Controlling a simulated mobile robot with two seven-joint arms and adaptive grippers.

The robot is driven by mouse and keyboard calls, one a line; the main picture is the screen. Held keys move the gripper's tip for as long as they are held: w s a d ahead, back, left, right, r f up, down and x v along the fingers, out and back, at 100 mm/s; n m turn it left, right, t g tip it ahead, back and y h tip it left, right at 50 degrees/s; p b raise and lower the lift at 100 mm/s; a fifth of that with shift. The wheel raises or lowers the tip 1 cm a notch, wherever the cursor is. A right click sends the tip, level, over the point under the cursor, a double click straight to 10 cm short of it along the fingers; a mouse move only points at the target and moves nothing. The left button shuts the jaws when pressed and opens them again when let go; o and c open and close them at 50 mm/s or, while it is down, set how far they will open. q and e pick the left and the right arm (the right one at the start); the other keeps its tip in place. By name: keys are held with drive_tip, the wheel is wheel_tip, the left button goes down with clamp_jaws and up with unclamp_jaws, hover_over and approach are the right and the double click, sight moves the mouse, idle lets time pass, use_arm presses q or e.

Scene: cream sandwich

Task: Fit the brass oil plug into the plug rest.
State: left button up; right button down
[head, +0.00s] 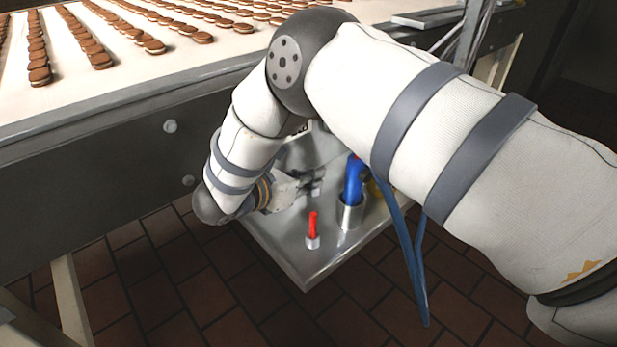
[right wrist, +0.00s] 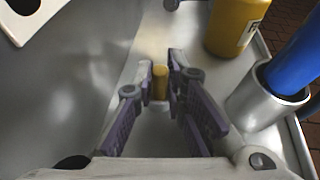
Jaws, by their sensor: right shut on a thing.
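My right gripper (head: 312,184) is low over the grey metal tray beside the conveyor. In the right wrist view its fingers (right wrist: 160,82) are closed around a small brass-coloured piece (right wrist: 160,83), which looks like the brass oil plug. The plug is upright between the fingertips; I cannot tell whether its lower end touches anything. In the head view the plug cannot be made out. A pale plate with a dark hole (right wrist: 46,14) shows at the top left of the right wrist view; I cannot tell whether it is the plug rest. My left gripper is out of view.
The tray (head: 300,272) carries a blue-handled tool (head: 352,182) in a metal cup (head: 350,213), a red-handled item (head: 313,224) in a small holder, and a yellow bottle (right wrist: 236,26). The conveyor (head: 100,95) with rows of biscuits lies behind, its side close to my arm.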

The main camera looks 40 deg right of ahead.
drive_tip(key=c, duration=1.6)
unclamp_jaws()
drive_tip(key=shift+c, duration=0.2)
drive_tip(key=shift+a+r, duration=0.2)
drive_tip(key=shift+r, duration=0.05)
drive_tip(key=v, duration=1.1)
drive_tip(key=shift+a, duration=0.3)
drive_tip(key=shift+s, duration=0.1)
